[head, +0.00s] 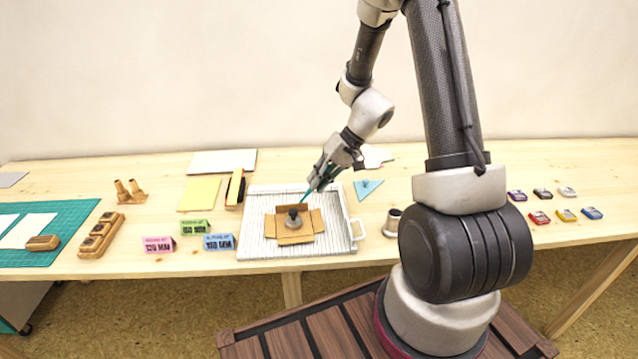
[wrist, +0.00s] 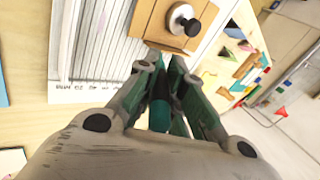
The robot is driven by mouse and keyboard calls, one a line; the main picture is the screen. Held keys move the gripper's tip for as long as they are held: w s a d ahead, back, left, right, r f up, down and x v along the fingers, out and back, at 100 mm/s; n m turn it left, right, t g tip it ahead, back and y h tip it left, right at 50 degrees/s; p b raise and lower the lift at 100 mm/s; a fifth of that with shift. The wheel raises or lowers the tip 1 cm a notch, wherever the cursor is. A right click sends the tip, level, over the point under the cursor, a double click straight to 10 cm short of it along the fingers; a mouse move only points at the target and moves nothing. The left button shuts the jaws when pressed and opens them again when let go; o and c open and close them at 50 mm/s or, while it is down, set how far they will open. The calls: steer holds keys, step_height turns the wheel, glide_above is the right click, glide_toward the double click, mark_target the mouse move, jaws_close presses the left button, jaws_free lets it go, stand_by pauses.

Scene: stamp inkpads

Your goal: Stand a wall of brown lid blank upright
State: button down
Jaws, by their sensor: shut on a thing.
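The brown lid blank (head: 317,221) lies on the white ribbed board, with flaps around its middle. A round grey weight with a dark knob (head: 293,218) sits on its centre. The left, right and near flaps look splayed outward; I cannot tell how far each is raised. My gripper (head: 319,182) is shut on a slim teal tool (head: 307,194), just above and behind the blank's far side. The tool points down toward the far flap; contact is unclear. In the wrist view, the blank (wrist: 150,20) and the weight (wrist: 184,20) lie beyond the fingers (wrist: 167,95).
The ribbed board (head: 259,205) has a handle at right. A grey cup (head: 391,222) stands right of it. Pink, green and blue labelled blocks (head: 219,242) stand left. Yellow sheets (head: 199,194) lie behind them. Several inkpads (head: 540,217) sit far right.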

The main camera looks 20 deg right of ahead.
steer(key=shift+w+d+r, duration=0.1)
steer(key=shift+w+r, duration=0.05)
steer(key=shift+w, duration=0.2)
step_height(320, 180, up, 8)
steer(key=shift+w+d+f, duration=0.15)
steer(key=shift+w+f, duration=0.1)
steer(key=shift+w, duration=0.2)
stand_by(1.3)
